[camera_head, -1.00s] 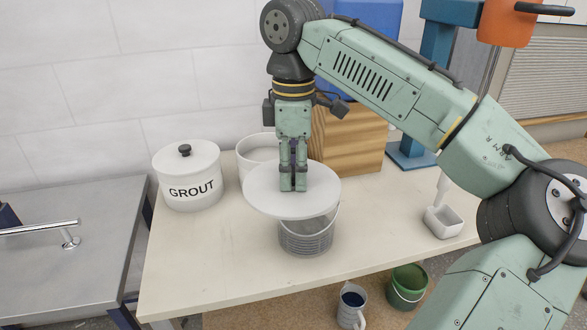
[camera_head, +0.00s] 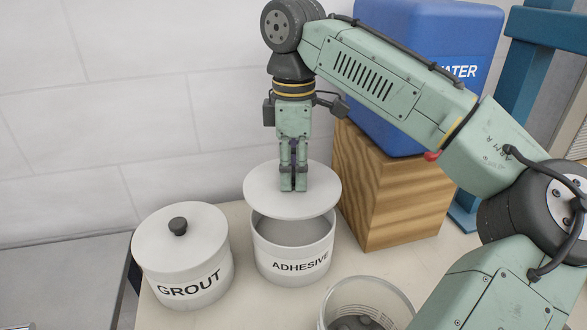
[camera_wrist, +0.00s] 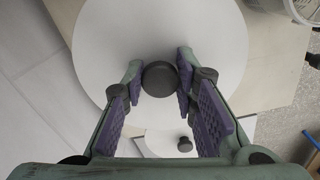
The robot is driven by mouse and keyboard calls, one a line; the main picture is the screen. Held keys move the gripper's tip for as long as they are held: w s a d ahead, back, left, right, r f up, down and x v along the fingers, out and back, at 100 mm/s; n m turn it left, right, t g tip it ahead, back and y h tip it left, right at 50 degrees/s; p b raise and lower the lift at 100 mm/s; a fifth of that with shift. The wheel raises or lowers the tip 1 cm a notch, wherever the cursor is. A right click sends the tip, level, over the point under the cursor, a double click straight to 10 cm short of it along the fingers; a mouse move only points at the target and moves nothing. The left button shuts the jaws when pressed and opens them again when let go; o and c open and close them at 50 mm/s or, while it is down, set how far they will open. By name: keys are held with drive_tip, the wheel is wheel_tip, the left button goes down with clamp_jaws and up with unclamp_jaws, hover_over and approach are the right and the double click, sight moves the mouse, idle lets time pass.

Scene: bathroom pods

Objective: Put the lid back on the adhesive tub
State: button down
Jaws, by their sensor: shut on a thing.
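The white adhesive tub (camera_head: 292,262) stands on the table with its top open and its inside partly visible. Its round white lid (camera_head: 262,192) is held roughly level above the tub, over its back part. My gripper (camera_head: 293,188) points down and is shut on the lid's knob. In the wrist view the dark round knob (camera_wrist: 160,78) sits between the purple finger pads, and the lid (camera_wrist: 210,40) fills the middle. The lid hides the tub's back rim. A gap shows at the tub's front, so the lid appears apart from it.
The lidded grout tub (camera_head: 184,262) stands close on the left. A wooden block (camera_head: 400,190) with a blue water container (camera_head: 430,65) on it stands right and behind. A clear bucket (camera_head: 368,300) is at the front. A wall rises behind.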

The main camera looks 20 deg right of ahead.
sight(293, 189)
drive_tip(key=shift+w, duration=0.3)
drive_tip(key=shift+s+f+b, duration=0.15)
drive_tip(key=shift+f+b, duration=0.2)
drive_tip(key=shift+f, duration=0.3)
wheel_tip(293, 189, down, 3)
drive_tip(key=b, duration=0.3)
drive_tip(key=shift+f, duration=0.95)
drive_tip(key=shift+d+p, duration=0.1)
drive_tip(key=shift+p, duration=0.45)
drive_tip(key=shift+f+p, duration=0.25)
drive_tip(key=shift+p, duration=0.4)
idle(1.3)
drive_tip(key=c, duration=1.2)
unclamp_jaws()
